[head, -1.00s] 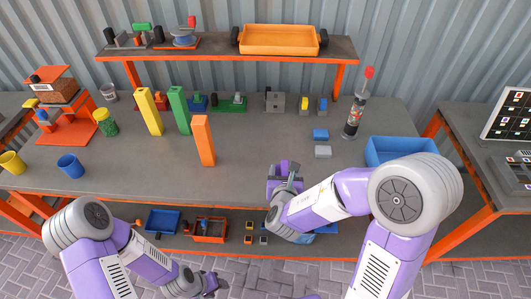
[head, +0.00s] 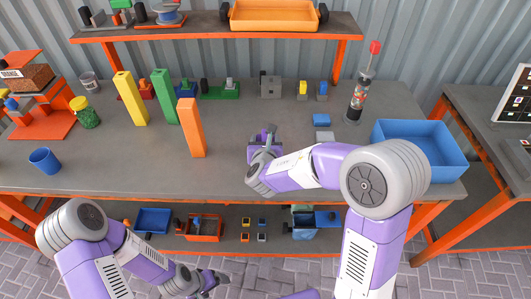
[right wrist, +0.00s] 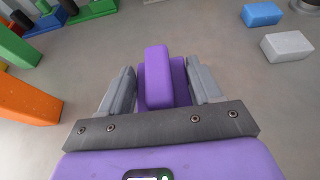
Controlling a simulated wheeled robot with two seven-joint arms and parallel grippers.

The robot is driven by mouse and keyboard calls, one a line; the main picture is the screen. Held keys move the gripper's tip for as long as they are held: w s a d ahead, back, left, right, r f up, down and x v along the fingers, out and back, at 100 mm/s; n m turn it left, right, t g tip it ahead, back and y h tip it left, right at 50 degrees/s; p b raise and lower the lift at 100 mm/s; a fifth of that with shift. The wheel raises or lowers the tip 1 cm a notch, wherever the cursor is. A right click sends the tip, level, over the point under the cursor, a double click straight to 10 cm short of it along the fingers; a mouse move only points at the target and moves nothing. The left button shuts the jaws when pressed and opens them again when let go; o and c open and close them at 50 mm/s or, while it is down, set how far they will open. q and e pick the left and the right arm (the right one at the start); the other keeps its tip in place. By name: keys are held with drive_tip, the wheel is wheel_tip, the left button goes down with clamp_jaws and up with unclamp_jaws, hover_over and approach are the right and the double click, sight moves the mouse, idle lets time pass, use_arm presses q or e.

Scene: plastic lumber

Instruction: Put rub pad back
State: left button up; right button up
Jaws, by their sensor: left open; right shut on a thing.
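My right gripper (head: 264,141) is over the middle of the grey workbench, to the right of the orange post. In the right wrist view, its grey fingers (right wrist: 162,85) are shut on a purple block with a raised ridge, which looks like the rub pad (right wrist: 157,75). The pad's underside is hidden, and I cannot tell whether it touches the bench. My left gripper (head: 214,281) is open and empty, low in front of the bench.
A blue block (head: 321,120) and a light grey block (head: 323,136) lie on the bench (head: 110,175). An orange post (head: 191,128) stands left of my right gripper. A blue bin (head: 420,165) is at the right. An orange tray (head: 275,16) is on the raised shelf.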

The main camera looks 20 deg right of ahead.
wheel_tip(320, 180, down, 4)
drive_tip(key=shift+f+b, duration=0.25)
drive_tip(key=shift+b, duration=0.55)
drive_tip(key=shift+r, duration=0.1)
drive_tip(key=shift+f, duration=0.2)
drive_tip(key=o, duration=1.3)
drive_tip(key=shift+r, duration=0.15)
